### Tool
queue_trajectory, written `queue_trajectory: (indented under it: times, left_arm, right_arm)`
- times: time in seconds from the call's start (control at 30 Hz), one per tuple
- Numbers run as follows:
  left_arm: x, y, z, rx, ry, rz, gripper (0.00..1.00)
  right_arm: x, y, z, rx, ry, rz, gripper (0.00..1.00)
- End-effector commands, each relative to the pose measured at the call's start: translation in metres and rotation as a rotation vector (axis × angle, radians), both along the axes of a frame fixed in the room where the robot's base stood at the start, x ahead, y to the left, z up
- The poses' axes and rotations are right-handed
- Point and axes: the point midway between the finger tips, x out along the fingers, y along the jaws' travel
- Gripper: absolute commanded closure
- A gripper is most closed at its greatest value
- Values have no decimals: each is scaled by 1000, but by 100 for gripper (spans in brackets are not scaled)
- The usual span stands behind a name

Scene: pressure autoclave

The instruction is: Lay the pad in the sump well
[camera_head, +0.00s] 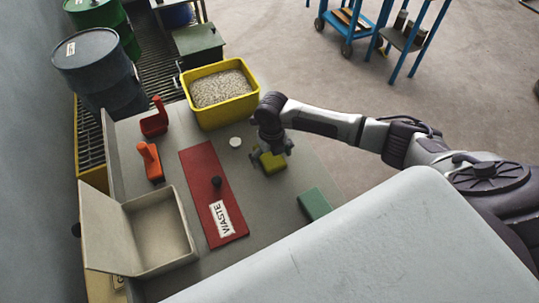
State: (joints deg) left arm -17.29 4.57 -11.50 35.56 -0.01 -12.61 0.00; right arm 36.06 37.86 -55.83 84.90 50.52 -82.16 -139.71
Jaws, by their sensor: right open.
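My right gripper (270,153) reaches in from the right and is open, its fingers pointing down over a small olive-yellow pad (273,165) on the grey bench. The fingers sit at or just above the pad; I cannot tell whether they touch it. A green block-like pad (314,204) lies apart, nearer the bench's right edge. No opening is clearly marked as the sump well. A red panel (205,175) with a black knob and a WASTE label lies flat on the bench and hides what is beneath it. My left gripper is not in view.
A yellow bin (221,93) of pale granules stands at the back. An open beige box (158,236) with a raised lid is at front left. Two red-orange handled items (150,161) (154,118) and a white disc (235,142) are on the bench. Drums (100,72) stand behind.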

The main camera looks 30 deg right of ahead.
Motion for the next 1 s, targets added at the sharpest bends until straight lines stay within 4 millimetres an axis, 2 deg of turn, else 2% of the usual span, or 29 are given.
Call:
queue_trajectory:
  times: [0.13, 0.17, 0.4, 0.47, 0.53, 0.57, 0.77, 1.0]
  left_arm:
    - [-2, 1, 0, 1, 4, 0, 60]
    - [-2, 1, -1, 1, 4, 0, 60]
    - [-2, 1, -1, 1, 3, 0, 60]
    - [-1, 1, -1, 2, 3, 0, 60]
    - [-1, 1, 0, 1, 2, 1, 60]
    - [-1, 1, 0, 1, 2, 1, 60]
    - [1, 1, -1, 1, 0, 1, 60]
    - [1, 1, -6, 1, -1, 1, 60]
  right_arm:
    - [0, 0, 0, 0, 0, 1, 0]
    - [0, 0, 0, 0, 0, 1, 3]
    - [0, 0, 0, 0, 0, 0, 43]
    - [0, 0, 0, 0, 0, 1, 52]
    - [0, 0, 0, 0, 0, 0, 52]
    - [0, 0, 0, 0, 0, 0, 56]
    - [0, 0, 1, 1, 0, 1, 56]
    - [1, 0, 19, 1, -2, 1, 56]
